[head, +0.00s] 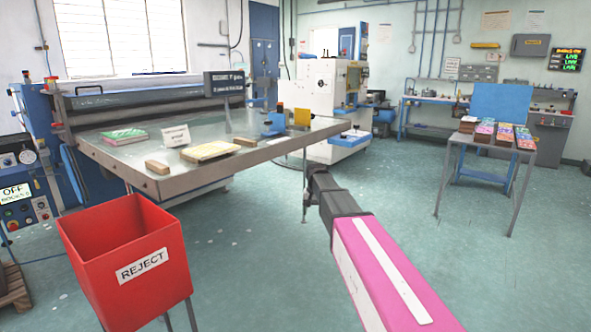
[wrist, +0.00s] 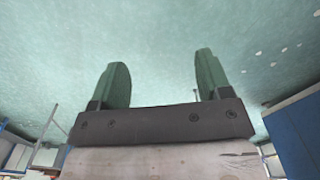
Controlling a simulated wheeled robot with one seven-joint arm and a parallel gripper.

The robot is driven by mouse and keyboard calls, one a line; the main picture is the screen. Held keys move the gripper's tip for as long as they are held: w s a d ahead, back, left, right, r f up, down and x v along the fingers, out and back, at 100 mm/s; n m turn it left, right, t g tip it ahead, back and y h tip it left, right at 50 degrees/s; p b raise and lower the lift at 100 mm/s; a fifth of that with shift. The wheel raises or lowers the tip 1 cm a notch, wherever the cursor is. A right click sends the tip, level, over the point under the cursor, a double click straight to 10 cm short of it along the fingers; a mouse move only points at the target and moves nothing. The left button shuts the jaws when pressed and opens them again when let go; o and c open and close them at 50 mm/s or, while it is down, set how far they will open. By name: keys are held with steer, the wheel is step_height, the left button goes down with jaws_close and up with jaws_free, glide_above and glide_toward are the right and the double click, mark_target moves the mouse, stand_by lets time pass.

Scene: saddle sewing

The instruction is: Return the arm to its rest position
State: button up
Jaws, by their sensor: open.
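My arm (head: 385,265), pink with a white stripe, reaches from the lower right of the head view toward the middle. Its dark far end is beside the right front corner of the metal worktable, over the floor in the picture. In the wrist view my gripper (wrist: 162,65) has its two green fingers wide apart. Nothing is between them, only teal floor behind. The fingers cannot be made out clearly in the head view.
The metal worktable (head: 112,152) bears a green book (head: 124,137), a yellow book (head: 210,151), wooden blocks and signs. A red REJECT bin (head: 125,255) stands in front. A small grey table (head: 462,138) with book stacks stands right. Floor (head: 400,215) between is clear.

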steer(key=s+d+f, duration=0.3)
steer(key=s+f, duration=0.2)
steer(key=s, duration=0.4)
steer(key=s+d+f+n, duration=0.1)
steer(key=s+d+f, duration=0.3)
steer(key=s, duration=0.6)
steer(key=s+d+f, duration=0.4)
steer(key=s+f, duration=0.2)
steer(key=s, duration=0.4)
steer(key=shift+f+n, duration=0.2)
steer(key=shift+n, duration=0.2)
